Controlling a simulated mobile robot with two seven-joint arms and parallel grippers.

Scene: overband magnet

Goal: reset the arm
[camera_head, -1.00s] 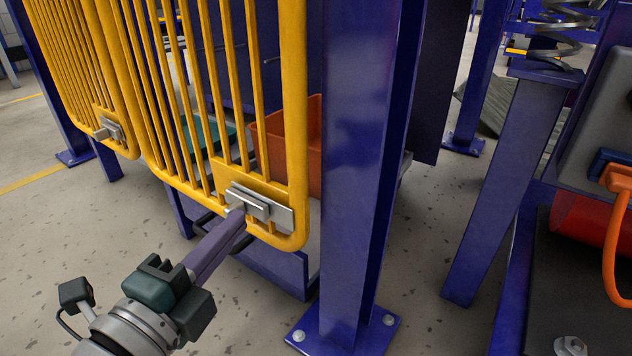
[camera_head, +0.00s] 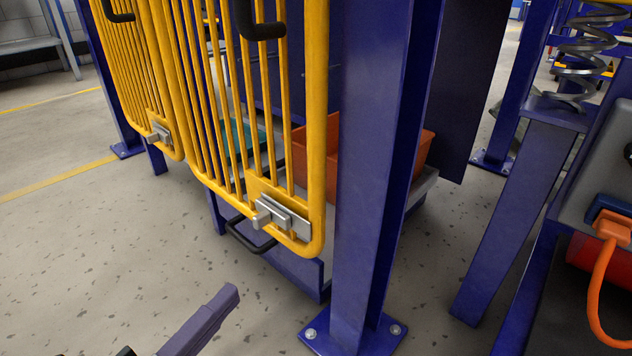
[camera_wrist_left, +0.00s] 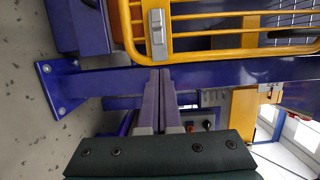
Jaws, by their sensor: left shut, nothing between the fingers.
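My left gripper (camera_head: 228,294) shows at the bottom of the head view, its purple-grey fingers together and empty. It is over the floor, apart from the yellow gate and below left of its latch. In the left wrist view the fingers (camera_wrist_left: 165,75) lie side by side, shut, with a blue post behind them. The rest of the left arm is mostly out of the head view. My right gripper is in neither view.
The yellow barred gate (camera_head: 318,150) has a metal latch (camera_head: 282,218) at its lower corner. A blue post (camera_head: 370,190) stands right of it. Behind are an orange bin (camera_head: 422,152) and a teal bin (camera_head: 240,136). An orange cable (camera_head: 598,290) hangs at right. Floor at left is clear.

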